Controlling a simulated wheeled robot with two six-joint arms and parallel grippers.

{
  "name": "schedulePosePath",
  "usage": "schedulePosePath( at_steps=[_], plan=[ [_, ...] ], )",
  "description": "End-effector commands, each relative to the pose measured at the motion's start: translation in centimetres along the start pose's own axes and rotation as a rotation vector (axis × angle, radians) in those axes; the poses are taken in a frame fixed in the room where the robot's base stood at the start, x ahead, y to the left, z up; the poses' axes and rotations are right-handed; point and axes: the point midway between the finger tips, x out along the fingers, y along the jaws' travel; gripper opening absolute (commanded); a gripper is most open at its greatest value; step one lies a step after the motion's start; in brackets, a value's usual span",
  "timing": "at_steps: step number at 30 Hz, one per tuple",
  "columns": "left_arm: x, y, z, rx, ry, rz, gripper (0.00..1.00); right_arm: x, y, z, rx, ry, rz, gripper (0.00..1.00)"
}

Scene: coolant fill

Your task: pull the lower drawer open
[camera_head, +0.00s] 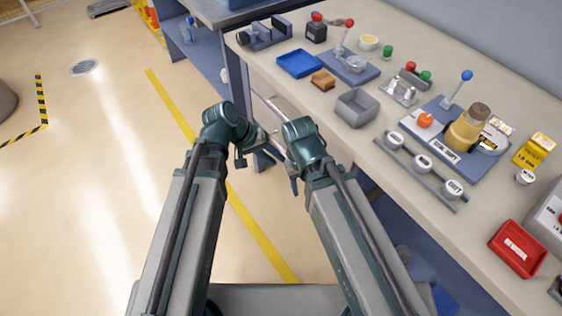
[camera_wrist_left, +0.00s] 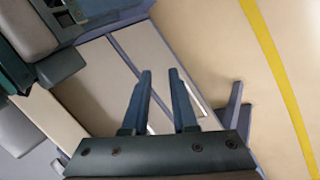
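The drawer unit under the bench shows in the left wrist view as two beige-grey fronts parted by a dark seam. The lower drawer (camera_wrist_left: 146,50) is the front nearer the floor, and it looks shut. Its pale bar handle (camera_wrist_left: 201,103) shows just right of my left gripper's right finger. The upper drawer (camera_wrist_left: 88,82) is on the left; part of its handle shows between the fingers. My left gripper (camera_wrist_left: 160,72) is open, with nothing seen held. It also shows in the head view (camera_head: 262,150), beside the bench front. My right gripper (camera_head: 293,184) hangs close by, its fingers mostly hidden.
The bench top (camera_head: 300,105) carries a blue tray (camera_head: 299,63), a grey bin (camera_head: 356,107), an amber-brown container (camera_head: 467,128) and a red tray (camera_head: 517,248). A bench leg (camera_head: 237,80) stands close to my left gripper.

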Motion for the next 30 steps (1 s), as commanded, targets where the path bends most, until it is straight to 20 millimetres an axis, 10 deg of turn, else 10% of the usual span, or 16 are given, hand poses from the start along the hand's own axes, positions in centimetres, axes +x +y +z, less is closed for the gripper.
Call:
schedulePosePath(
  at_steps=[1,15,30],
  plan=[
    [2.5,-1.8,-0.5,-0.025,0.023,0.039,0.26,3.6,-0.3,-0.2,0.0,0.0,0.0,0.5],
    [9.6,-9.1,-5.9,-0.232,0.232,0.407,0.26,19.0,-1.8,-1.1,-0.001,0.002,0.001,0.5],
    [11.6,-16.9,-10.4,-0.404,0.43,0.716,0.26,31.0,-3.0,-1.8,-0.001,0.003,0.002,0.5]
  ],
)
